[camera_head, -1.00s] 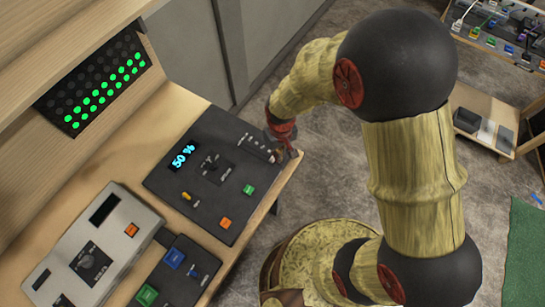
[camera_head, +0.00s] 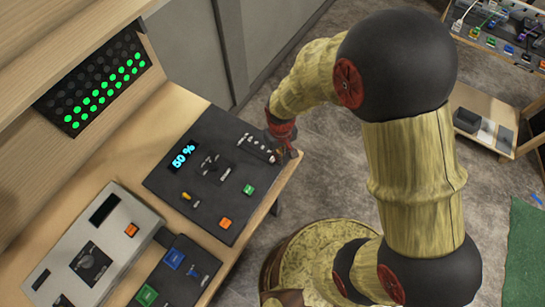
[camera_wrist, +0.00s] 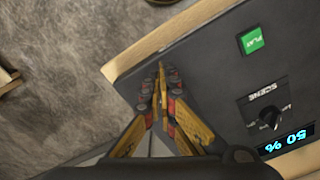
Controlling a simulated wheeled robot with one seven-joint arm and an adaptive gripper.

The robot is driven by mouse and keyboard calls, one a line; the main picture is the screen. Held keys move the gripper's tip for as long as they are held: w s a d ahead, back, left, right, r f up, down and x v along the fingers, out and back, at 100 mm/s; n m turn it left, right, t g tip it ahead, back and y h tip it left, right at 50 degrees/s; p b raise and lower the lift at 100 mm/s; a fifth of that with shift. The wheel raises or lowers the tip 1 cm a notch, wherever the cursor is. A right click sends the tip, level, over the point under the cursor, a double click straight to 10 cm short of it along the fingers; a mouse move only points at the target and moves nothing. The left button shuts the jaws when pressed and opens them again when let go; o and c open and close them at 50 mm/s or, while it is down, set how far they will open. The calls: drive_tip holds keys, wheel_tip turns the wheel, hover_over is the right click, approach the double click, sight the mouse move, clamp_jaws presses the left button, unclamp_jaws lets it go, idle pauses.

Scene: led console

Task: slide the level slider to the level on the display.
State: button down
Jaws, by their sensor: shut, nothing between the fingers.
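The dark console (camera_head: 217,190) lies on the wooden desk. Its display (camera_head: 183,157) reads 50 % in blue; the same display shows upside down in the wrist view (camera_wrist: 286,142). The level slider's pale scale marks (camera_head: 257,147) run along the console's far right part, toward my gripper. The slider's knob cannot be made out, and my gripper hides part of that area. My gripper (camera_wrist: 161,78) is shut with its fingertips together over the console's edge strip. In the head view the gripper (camera_head: 284,153) is at the console's right corner. Contact with the slider cannot be told.
The console also carries a scene knob (camera_head: 212,166), a green PLAY button (camera_head: 249,189), an orange button (camera_head: 225,223) and a yellow toggle (camera_head: 186,196). A grey panel (camera_head: 92,260) lies left. A green-lit dot board (camera_head: 98,87) stands behind. Open floor lies right of the desk.

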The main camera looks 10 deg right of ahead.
drive_tip(key=shift+f, duration=0.3)
drive_tip(key=shift+f+b, duration=0.35)
drive_tip(key=shift+b, duration=0.05)
drive_tip(key=shift+f, duration=0.3)
drive_tip(key=shift+w+a+b, duration=0.2)
drive_tip(key=shift+w+a, duration=0.75)
drive_tip(key=shift+a, duration=0.25)
drive_tip(key=shift+w+a+b, duration=0.15)
drive_tip(key=shift+w+a, duration=0.75)
drive_tip(key=shift+a, duration=0.25)
drive_tip(key=shift+w+a+b, duration=0.2)
drive_tip(key=shift+w+a, duration=0.75)
drive_tip(key=shift+a, duration=0.25)
idle(0.9)
drive_tip(key=shift+s+d+r, duration=0.1)
drive_tip(key=shift+r, duration=0.05)
idle(0.3)
drive_tip(key=shift+s+d+r+p, duration=0.3)
drive_tip(key=shift+d+r+p, duration=0.05)
drive_tip(key=shift+r+p, duration=0.05)
wheel_tip(320, 180, up, 7)
drive_tip(key=p, duration=0.4)
idle(0.5)
idle(0.4)
